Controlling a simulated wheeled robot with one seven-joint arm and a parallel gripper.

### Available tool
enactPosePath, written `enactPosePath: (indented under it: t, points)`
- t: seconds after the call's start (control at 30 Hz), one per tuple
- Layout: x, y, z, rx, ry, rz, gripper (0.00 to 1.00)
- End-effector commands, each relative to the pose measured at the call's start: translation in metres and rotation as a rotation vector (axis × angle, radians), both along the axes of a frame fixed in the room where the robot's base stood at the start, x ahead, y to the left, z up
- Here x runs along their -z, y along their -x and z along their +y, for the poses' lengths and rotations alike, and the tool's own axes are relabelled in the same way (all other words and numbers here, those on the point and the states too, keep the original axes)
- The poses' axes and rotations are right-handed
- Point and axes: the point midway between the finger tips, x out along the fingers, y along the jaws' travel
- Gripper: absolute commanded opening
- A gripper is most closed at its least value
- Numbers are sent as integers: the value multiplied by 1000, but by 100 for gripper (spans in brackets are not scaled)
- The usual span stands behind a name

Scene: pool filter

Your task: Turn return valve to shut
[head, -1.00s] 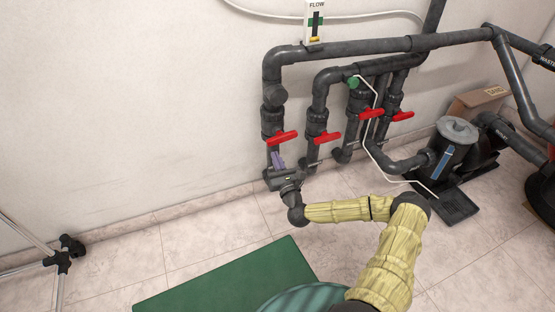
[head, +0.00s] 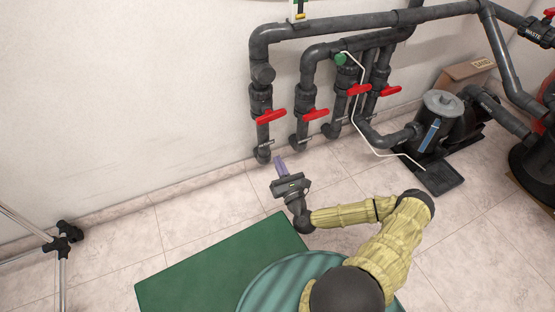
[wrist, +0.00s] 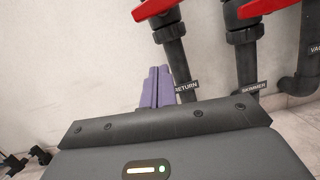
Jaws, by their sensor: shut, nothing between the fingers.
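The return valve has a red handle (head: 270,116) on the leftmost vertical pipe in the head view. The handle lies across the pipe. In the wrist view the red handle (wrist: 156,9) is cut by the top edge, above a RETURN label (wrist: 186,86) on the pipe. My gripper (head: 280,160) has its purple fingers together and empty. It is below and in front of the return valve, apart from handle and pipe. The fingers (wrist: 157,72) also show in the wrist view, left of the return pipe.
The skimmer valve's red handle (head: 315,115) is close to the right, with more red-handled valves beyond. A pump (head: 440,125) stands further right. A green mat (head: 200,270) lies on the floor, and tripod legs (head: 62,240) stand at left. The wall left of the pipes is bare.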

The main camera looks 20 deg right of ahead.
Motion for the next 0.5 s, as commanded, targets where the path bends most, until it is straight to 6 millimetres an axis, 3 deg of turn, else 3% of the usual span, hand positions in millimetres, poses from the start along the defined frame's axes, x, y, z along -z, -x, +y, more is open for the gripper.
enactPosePath:
  t: [0.07, 0.27, 0.5]
  points:
    - [0, 0, 1, -2, 0, 0, 0]
    - [-1, -1, 6, -27, 44, 14, 38]
    - [-1, -1, 37, -182, 332, 100, 38]
